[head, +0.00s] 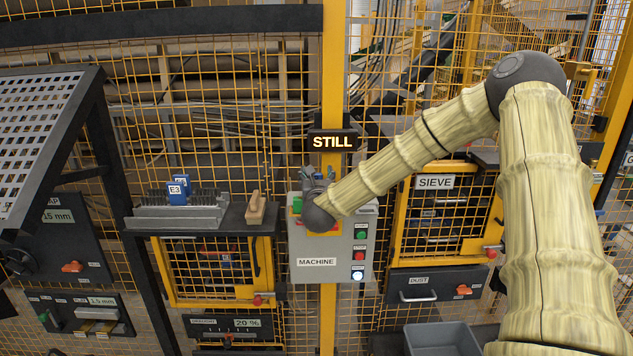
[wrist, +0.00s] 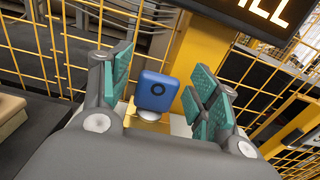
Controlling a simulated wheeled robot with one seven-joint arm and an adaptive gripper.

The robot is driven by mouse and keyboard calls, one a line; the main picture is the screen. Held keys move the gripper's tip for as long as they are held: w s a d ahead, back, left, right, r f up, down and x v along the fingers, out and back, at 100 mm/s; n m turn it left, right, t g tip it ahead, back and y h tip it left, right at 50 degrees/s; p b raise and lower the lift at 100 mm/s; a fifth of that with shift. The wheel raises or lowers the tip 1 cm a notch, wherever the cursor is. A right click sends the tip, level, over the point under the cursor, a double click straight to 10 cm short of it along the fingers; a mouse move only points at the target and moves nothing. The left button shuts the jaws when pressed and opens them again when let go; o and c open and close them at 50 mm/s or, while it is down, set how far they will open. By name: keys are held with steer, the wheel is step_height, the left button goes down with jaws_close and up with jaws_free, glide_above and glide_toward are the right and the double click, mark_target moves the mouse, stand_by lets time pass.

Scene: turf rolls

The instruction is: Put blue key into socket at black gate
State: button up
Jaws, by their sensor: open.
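In the head view my gripper (head: 322,174) is at the top of the grey MACHINE box (head: 316,262), and my wrist hides the key there.
A yellow post (head: 328,90) with a STILL sign (head: 332,142) rises behind my gripper. The SIEVE gate (head: 440,215) is on the right.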

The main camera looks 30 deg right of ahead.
steer(key=shift+c, duration=0.4)
steer(key=c, duration=1.1)
steer(key=shift+r, duration=0.1)
